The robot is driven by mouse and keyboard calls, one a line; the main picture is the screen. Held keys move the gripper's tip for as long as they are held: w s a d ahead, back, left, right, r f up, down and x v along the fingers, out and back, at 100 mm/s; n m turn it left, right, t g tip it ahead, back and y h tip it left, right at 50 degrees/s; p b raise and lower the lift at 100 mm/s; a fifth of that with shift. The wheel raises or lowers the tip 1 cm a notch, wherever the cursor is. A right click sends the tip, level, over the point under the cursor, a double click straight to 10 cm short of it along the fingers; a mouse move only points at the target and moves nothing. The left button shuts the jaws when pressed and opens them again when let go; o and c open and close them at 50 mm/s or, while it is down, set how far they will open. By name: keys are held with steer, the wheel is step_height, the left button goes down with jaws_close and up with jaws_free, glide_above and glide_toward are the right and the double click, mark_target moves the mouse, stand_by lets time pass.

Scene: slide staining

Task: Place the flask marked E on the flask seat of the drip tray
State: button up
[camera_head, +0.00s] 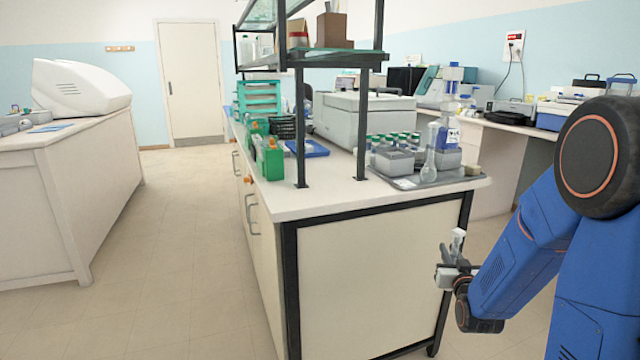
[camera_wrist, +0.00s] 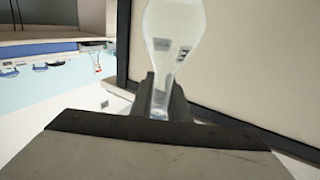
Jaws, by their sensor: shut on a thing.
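My gripper (camera_head: 452,262) is low at the right, in front of the bench end and below the bench top. In the wrist view its dark fingers (camera_wrist: 160,105) are shut on the neck of a clear glass flask (camera_wrist: 172,35), whose wide body points to the top of the picture. The grey drip tray (camera_head: 405,184) lies on the near right corner of the bench. I cannot make out the flask seat.
A clear long-necked flask (camera_head: 430,166) and a tall blue-and-white bottle (camera_head: 450,105) stand at the tray. Grey blocks (camera_head: 394,160) and green-capped bottles (camera_head: 398,140) are beside them. A black shelf post (camera_head: 363,110) rises to the left. The bench top (camera_head: 345,200) is clear at its front edge.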

steer(key=w+a+f, duration=0.2)
steer(key=a+f, duration=0.1)
steer(key=f, duration=0.8)
steer(key=w+a+f+n+y, duration=0.1)
steer(key=w+a+f, duration=0.1)
steer(key=f, duration=0.8)
steer(key=w+a+f+y, duration=0.1)
steer(key=a+f, duration=0.3)
steer(key=f, duration=0.7)
steer(key=shift+w+a+f, duration=0.35)
steer(key=shift+w+a, duration=0.05)
steer(key=shift+w, duration=0.2)
steer(key=shift+a, duration=0.15)
